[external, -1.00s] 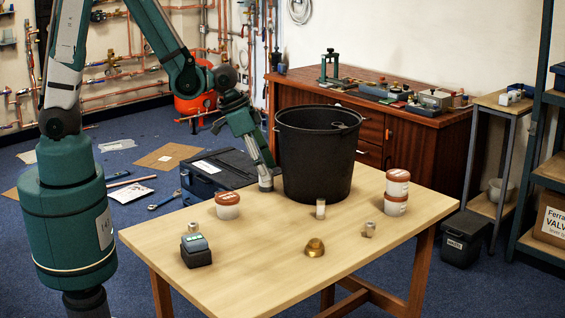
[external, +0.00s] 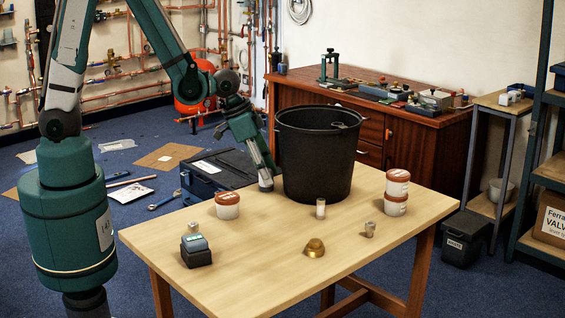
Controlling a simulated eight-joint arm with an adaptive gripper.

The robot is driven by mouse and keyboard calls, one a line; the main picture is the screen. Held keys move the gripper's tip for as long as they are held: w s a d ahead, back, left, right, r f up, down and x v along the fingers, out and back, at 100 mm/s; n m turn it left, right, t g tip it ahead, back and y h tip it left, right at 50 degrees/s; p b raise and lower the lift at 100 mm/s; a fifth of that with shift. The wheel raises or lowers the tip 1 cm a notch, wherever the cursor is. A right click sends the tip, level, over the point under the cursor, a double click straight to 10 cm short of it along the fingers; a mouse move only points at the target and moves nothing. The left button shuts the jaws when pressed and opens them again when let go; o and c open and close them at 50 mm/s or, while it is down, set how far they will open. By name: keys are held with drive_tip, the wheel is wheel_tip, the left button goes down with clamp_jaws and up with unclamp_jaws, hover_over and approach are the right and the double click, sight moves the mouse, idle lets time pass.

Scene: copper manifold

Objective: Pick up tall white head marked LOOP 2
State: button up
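A small upright white cylinder (external: 320,208) stands on the wooden table, just in front of the black bucket. It looks like the tall white head, but no marking can be read at this size. A shorter pale fitting (external: 370,229) stands to its right, and a brass domed piece (external: 315,248) lies in front. My gripper (external: 266,184) points down low over the table's far left part, left of the bucket and apart from the white cylinder. Its fingers are too small to tell open from shut.
The large black bucket (external: 318,155) stands close to my gripper's right. A lidded tub (external: 227,205) stands to its left, two stacked tubs (external: 396,193) at right. A dark block with a small fitting (external: 196,249) sits front left. The table's front middle is clear.

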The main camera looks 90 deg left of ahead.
drive_tip(key=c, duration=0.5)
drive_tip(key=shift+o, duration=0.2)
drive_tip(key=shift+s+r, duration=0.1)
drive_tip(key=shift+r, duration=0.05)
drive_tip(key=shift+s+r+p, duration=0.1)
drive_tip(key=shift+r+p, duration=0.25)
drive_tip(key=shift+r, duration=0.1)
wheel_tip(320, 180, up, 6)
drive_tip(key=shift+f+p, duration=0.1)
drive_tip(key=shift+p, duration=0.85)
drive_tip(key=s+p, duration=0.2)
drive_tip(key=s, duration=1.7)
drive_tip(key=shift+s, duration=0.3)
